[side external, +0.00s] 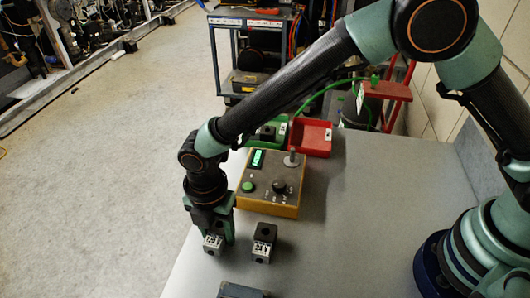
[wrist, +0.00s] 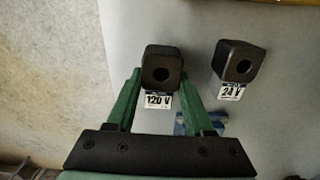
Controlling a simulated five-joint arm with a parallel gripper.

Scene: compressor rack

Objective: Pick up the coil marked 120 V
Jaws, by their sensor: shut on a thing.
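The coil marked 120 V (wrist: 162,72) is a dark block with a round hole and a white label, seen between my fingers in the wrist view. My gripper (wrist: 165,90) has its green fingers shut on its two sides. In the side external view my gripper (side external: 217,236) points down near the table's left edge, with the held coil (side external: 212,246) at its tips. I cannot tell whether the coil touches the table. A second coil, marked 24 V (wrist: 236,62), stands to its right, apart from my gripper; it also shows in the side external view (side external: 264,240).
A test box (side external: 272,184) with a green button, a knob and a lever stands behind the coils. A red bin (side external: 311,137) and a green bin (side external: 279,127) are beyond it. A dark block (side external: 242,290) lies at the front edge of the picture. The table's right part is clear.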

